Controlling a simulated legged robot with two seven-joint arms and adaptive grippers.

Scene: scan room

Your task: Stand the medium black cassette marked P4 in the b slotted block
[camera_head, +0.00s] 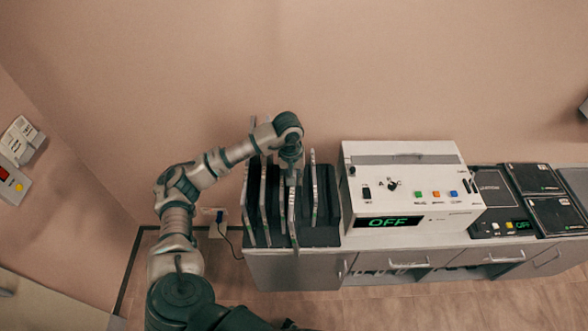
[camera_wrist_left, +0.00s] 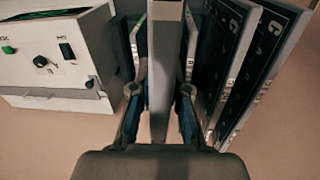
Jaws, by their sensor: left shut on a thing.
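My left gripper (camera_head: 291,172) is over the row of upright cassettes, pointing down. In the left wrist view my left gripper (camera_wrist_left: 160,92) is shut on a grey-edged upright cassette (camera_wrist_left: 166,62), one finger on each side. The held cassette (camera_head: 293,215) stands among the others in the head view, over the dark slotted block (camera_head: 320,238). Whether it is fully seated in a slot cannot be told. No P4 mark or block letter is readable. More upright cassettes (camera_wrist_left: 222,60) with dark faces and pale edges stand to the right in the wrist view. My right gripper is not in view.
A white control box (camera_head: 410,195) with an OFF display stands close to the right of the block. Flat black cassettes (camera_head: 535,178) lie further right on the counter. The grey cabinet (camera_head: 300,272) ends just left of the block. The wall is behind.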

